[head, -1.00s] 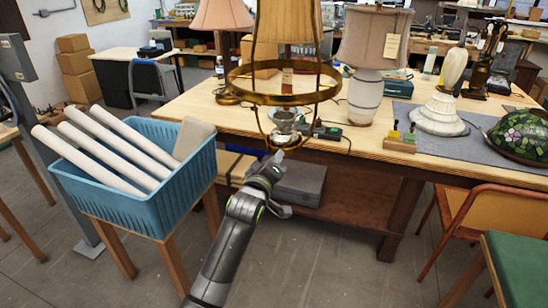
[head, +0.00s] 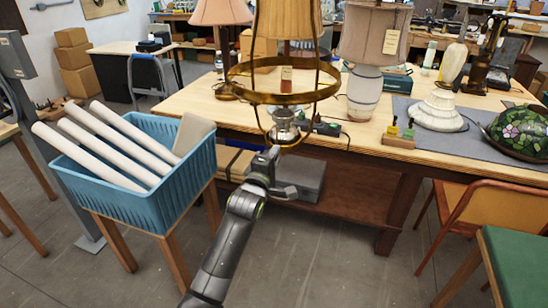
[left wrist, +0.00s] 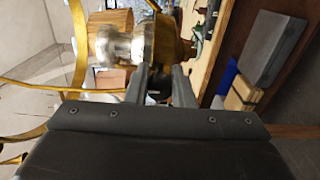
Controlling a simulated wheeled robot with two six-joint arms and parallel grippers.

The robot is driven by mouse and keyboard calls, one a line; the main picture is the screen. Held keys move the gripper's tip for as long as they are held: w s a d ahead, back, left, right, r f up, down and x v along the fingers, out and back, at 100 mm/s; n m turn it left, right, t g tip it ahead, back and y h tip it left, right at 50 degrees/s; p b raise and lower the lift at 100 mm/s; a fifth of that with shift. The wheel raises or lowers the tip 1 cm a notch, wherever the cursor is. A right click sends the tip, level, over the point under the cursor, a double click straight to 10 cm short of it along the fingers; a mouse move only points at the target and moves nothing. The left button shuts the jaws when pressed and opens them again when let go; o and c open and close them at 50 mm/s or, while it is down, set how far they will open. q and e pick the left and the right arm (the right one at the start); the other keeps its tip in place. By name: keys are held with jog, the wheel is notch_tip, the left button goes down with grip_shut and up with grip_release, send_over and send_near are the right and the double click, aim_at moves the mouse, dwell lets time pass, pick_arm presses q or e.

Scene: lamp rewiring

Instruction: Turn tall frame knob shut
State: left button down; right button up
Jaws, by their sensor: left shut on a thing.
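The tall frame (head: 326,92) is a brass hoop with curved arms, hanging in front of the workbench under a tan shade (head: 284,20). A silvery burner (head: 283,122) sits low in its middle; in the left wrist view the burner (left wrist: 117,47) lies sideways just beyond my fingertips. My left gripper (head: 275,150) reaches up to the burner's underside from below. In the left wrist view its fingers (left wrist: 160,74) are close together at the burner's side, shut on the small knob, which they mostly hide. How far the knob is turned cannot be told. My right gripper is not in view.
The wooden workbench (head: 235,112) stands behind the frame, with lamps and small parts on it. A blue crate (head: 130,198) of white tubes stands at left. A grey box (head: 300,178) sits on the shelf below. An orange chair (head: 495,215) is at right.

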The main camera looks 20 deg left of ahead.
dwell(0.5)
pick_arm(q)
jog(key=c, duration=1.3)
grip_release()
jog(key=shift+o, duration=0.2)
jog(key=s+b, duration=0.3)
jog(key=s, duration=1.4)
jog(key=shift+s+a+b, duration=0.2)
jog(key=shift+a+b, duration=0.15)
jog(key=shift+f, duration=0.1)
